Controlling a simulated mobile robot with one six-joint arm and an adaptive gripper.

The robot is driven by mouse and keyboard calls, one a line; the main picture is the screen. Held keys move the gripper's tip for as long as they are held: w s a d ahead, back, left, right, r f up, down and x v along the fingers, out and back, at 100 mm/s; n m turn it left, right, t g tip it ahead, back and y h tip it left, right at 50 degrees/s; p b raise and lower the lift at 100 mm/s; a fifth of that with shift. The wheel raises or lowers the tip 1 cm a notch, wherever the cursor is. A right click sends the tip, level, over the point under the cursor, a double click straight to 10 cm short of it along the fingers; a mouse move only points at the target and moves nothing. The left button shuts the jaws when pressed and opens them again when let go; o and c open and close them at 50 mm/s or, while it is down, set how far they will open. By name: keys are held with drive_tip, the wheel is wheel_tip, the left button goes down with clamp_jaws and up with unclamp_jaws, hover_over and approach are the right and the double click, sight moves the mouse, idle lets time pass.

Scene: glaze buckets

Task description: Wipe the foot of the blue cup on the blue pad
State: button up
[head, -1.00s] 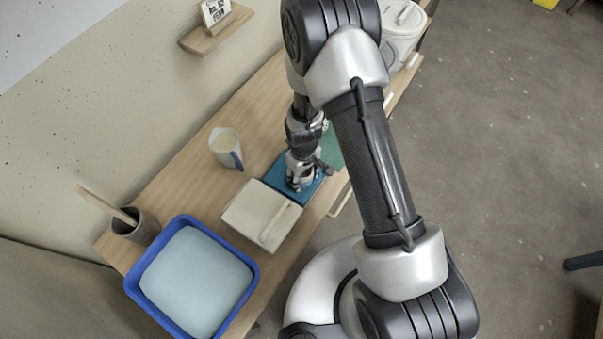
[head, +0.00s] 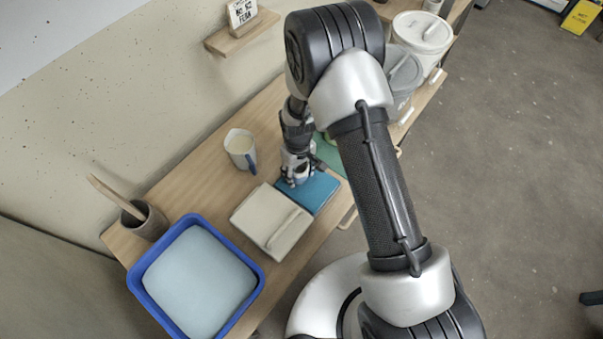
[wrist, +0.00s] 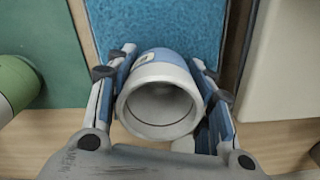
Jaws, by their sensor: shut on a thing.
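My gripper (head: 296,181) is low over the wall-side end of the blue pad (head: 320,191) on the bench. In the wrist view my gripper (wrist: 161,60) is shut on the blue cup (wrist: 158,68), one finger on each side. The cup's pale round mouth faces the wrist camera, and its grey inside looks empty. A little blue shows on its outer wall. The blue pad (wrist: 160,22) lies beyond the cup. The cup's foot points away toward the pad and is hidden, so I cannot tell whether it touches.
A pale block-like slab (head: 262,212) lies close beside the pad. A green mat (head: 328,153) with a green round object (wrist: 14,86) is on the other side. A jug (head: 240,147), brush pot (head: 146,222), blue-rimmed tub (head: 258,290) and lidded buckets (head: 424,34) stand around.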

drive_tip(key=shift+r, duration=0.15)
drive_tip(key=shift+r+p, duration=2.3)
drive_tip(key=shift+r, duration=1.1)
